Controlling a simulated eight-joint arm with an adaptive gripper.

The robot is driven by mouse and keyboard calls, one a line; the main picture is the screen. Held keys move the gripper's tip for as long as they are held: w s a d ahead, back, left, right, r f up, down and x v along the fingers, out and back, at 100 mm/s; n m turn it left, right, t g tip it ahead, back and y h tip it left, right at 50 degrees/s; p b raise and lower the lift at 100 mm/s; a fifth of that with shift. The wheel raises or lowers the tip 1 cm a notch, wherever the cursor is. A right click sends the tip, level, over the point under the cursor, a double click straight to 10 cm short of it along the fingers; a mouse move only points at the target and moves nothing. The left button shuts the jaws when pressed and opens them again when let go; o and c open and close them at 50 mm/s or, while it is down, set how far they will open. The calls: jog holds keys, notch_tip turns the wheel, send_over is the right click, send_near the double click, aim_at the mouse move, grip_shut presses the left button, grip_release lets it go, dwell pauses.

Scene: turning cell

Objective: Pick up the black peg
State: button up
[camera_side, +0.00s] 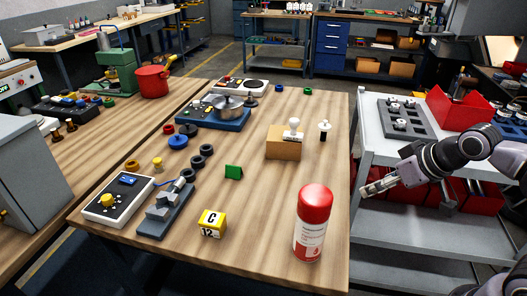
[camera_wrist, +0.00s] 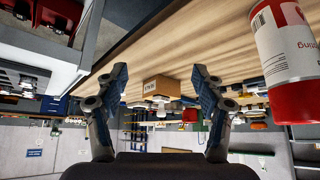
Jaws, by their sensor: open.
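A small upright piece with a black body and a white collar (camera_side: 324,134) stands on the wooden table near its right edge. It looks like the black peg, but it is too small to be sure. My gripper (camera_side: 367,191) is beyond the table's right edge, beside the grey cart, apart from that piece and nearer the camera. In the wrist view my gripper (camera_wrist: 160,75) has its two fingers spread wide with nothing between them. I cannot pick out the peg surely in the wrist view, which looks upside down.
A brown box (camera_side: 284,143) with a white knob stands left of the piece; it shows in the wrist view (camera_wrist: 162,86). A red-and-white can (camera_side: 313,225) stands at the table's front right. The grey cart (camera_side: 372,140) carries a red bin (camera_side: 460,108). Table space between can and box is clear.

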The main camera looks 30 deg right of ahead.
jog(key=w+d+r+m+h, duration=0.1)
jog(key=w+d+r+m, duration=0.15)
jog(key=w+r, duration=0.4)
jog(key=m+g+h, duration=0.3)
jog(key=m+h, duration=0.1)
jog(key=m, duration=0.5)
send_near(325, 123)
jog(key=f, duration=0.1)
jog(key=shift+n, duration=0.25)
jog(key=x, duration=1.1)
jog(key=shift+w+d+r, duration=0.15)
grip_shut()
